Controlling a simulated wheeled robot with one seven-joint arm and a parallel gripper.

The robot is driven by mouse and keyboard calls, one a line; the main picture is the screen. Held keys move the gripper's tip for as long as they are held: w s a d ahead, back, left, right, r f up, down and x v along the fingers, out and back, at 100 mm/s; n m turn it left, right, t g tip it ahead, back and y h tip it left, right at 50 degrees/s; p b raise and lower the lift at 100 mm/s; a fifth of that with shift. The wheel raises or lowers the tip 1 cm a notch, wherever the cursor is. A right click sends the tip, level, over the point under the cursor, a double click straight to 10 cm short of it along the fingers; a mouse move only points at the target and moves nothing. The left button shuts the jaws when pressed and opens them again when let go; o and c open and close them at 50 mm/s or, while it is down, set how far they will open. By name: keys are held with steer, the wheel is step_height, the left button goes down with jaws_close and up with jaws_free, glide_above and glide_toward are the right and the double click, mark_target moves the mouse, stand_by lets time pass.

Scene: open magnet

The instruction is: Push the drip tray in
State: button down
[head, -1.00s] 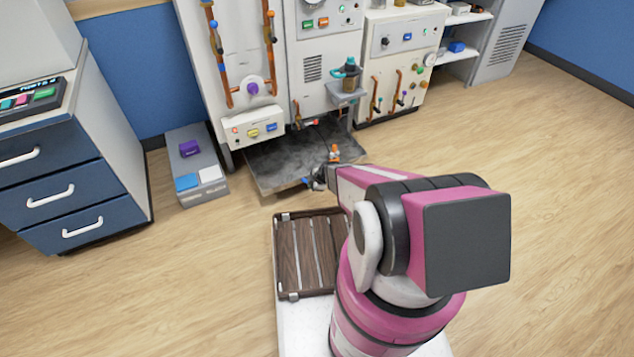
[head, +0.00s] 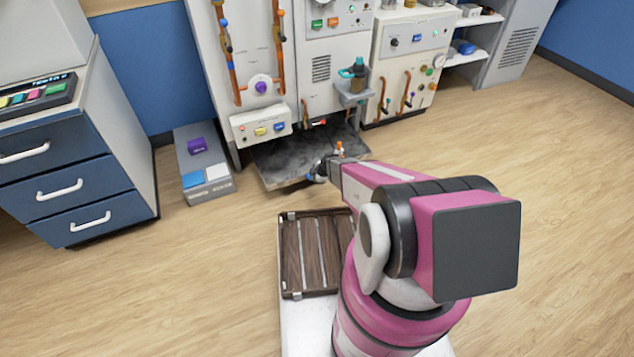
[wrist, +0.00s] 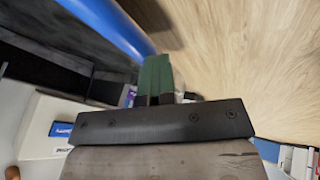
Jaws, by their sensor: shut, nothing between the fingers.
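The drip tray (head: 285,160) is a flat, dark grey, smudged tray low at the foot of the white machine. It sticks out onto the floor, and its back part is under the machine. My gripper (head: 322,170) is low at the tray's front edge, with its fingers shut and empty. In the wrist view my green fingertips (wrist: 155,78) are together beside a blue bar (wrist: 108,25) along the tray's edge. They look very close to the bar; I cannot tell whether they touch. My arm hides the tray's front right part.
A grey low box (head: 203,170) with coloured blocks stands left of the tray. A blue drawer cabinet (head: 70,185) stands further left. A small orange-topped item (head: 339,149) shows just beyond my gripper. Wood floor is free at right.

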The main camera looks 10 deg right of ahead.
steer(key=w+a, duration=0.2)
steer(key=w, duration=0.4)
steer(key=w+a, duration=0.2)
steer(key=w, duration=0.5)
steer(key=w+a, duration=0.2)
steer(key=w, duration=0.5)
steer(key=shift+a, duration=0.25)
